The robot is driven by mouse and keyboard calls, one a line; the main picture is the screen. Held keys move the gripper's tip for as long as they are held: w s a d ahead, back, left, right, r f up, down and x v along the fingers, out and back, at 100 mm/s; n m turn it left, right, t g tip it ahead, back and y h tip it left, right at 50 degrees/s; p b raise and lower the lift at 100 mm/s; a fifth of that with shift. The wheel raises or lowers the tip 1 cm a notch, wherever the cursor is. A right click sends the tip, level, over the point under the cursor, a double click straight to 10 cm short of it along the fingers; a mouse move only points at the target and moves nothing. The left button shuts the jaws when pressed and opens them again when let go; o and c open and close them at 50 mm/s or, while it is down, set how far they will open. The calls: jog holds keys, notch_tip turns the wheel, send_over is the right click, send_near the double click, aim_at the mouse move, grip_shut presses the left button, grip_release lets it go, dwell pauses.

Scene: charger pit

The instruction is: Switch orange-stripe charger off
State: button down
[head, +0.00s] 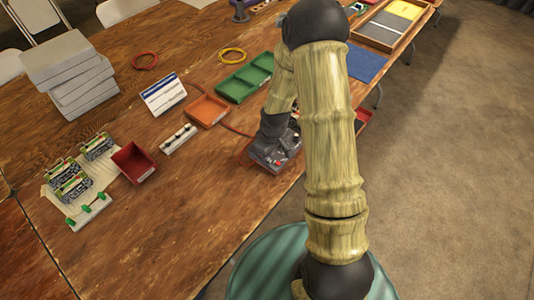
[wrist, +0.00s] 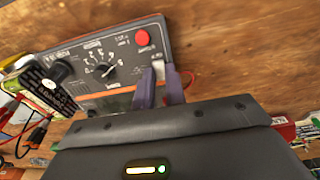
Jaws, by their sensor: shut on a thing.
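The charger (wrist: 80,50) is a dark box with an orange edge line, a pointer dial (wrist: 107,71), a red round button or lamp (wrist: 143,37) and pale printed labels. In the head view the charger (head: 264,158) lies near the table's right edge, partly covered by my arm. My gripper (wrist: 160,84) is at the panel's corner below the red button, its two dark fingers shut on a small pale switch lever (wrist: 158,69). The lever's position cannot be told. In the head view my gripper (head: 276,136) is over the charger, fingertips hidden.
A black round knob or plug (wrist: 60,71) and red and black leads (wrist: 35,125) are at the left in the wrist view. An orange tray (head: 207,111), green tray (head: 244,78), red bin (head: 134,163) and white card (head: 163,94) stand nearby.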

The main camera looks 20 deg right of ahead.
jog(key=shift+s+d+f+t+y+b, duration=0.15)
jog(key=shift+s+d+t+y+b, duration=0.1)
jog(key=shift+t+y+b, duration=0.2)
jog(key=shift+a, duration=0.1)
jog(key=c, duration=1.4)
grip_release()
jog(key=shift+c, duration=0.2)
jog(key=shift+w, duration=0.1)
jog(key=shift+r, duration=0.65)
jog(key=p+v, duration=0.2)
jog(key=v, duration=1.4)
jog(key=shift+s, duration=0.35)
